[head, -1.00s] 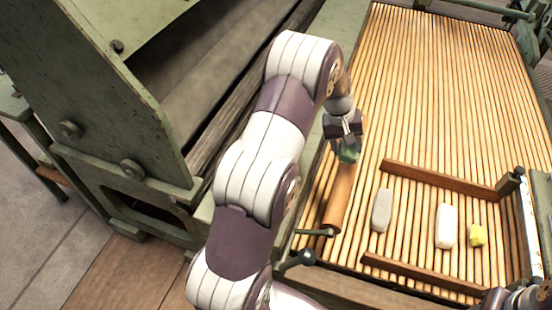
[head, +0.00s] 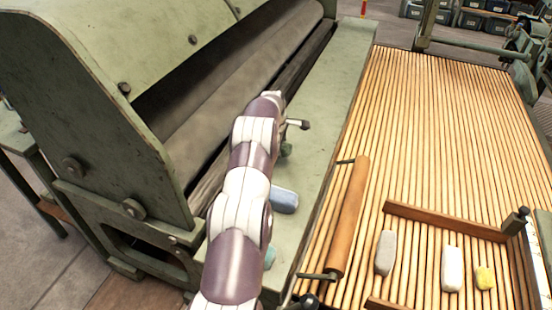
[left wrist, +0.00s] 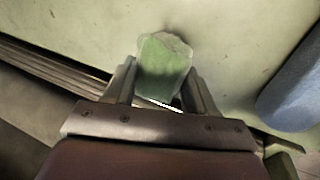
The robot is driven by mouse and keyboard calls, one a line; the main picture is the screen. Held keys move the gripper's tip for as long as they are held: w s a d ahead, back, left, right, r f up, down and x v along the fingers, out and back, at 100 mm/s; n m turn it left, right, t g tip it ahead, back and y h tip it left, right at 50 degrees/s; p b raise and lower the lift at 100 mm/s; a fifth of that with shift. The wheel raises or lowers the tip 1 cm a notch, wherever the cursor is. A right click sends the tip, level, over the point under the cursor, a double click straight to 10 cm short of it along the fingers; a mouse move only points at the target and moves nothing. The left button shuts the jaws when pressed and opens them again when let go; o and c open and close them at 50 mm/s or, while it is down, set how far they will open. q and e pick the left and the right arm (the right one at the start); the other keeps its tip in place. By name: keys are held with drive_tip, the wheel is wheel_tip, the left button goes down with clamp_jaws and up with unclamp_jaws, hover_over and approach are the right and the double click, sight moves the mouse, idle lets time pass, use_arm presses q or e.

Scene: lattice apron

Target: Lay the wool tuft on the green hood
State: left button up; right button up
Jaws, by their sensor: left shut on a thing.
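The wool tuft, pale green, shows in the left wrist view (left wrist: 163,68) between the two fingers of my left gripper (left wrist: 165,92), which is shut on it. A sloped green cover (head: 130,40) of the machine rises at the left; I cannot tell which green part is the hood. My right gripper is out of view.
A blue block (head: 284,200) and a teal piece (head: 269,258) lie on the flat strip beside my arm. Dark rollers (head: 225,100) run left of it. On the slatted apron (head: 450,110) are a wooden roller (head: 350,215) and grey (head: 385,253), white (head: 452,268) and yellow (head: 485,278) pieces.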

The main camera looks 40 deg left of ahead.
use_arm(q)
drive_tip(key=shift+a+f, duration=0.25)
drive_tip(key=shift+a, duration=0.2)
drive_tip(key=shift+s+f, duration=0.15)
drive_tip(key=shift+f, duration=1.95)
drive_tip(key=o, duration=0.8)
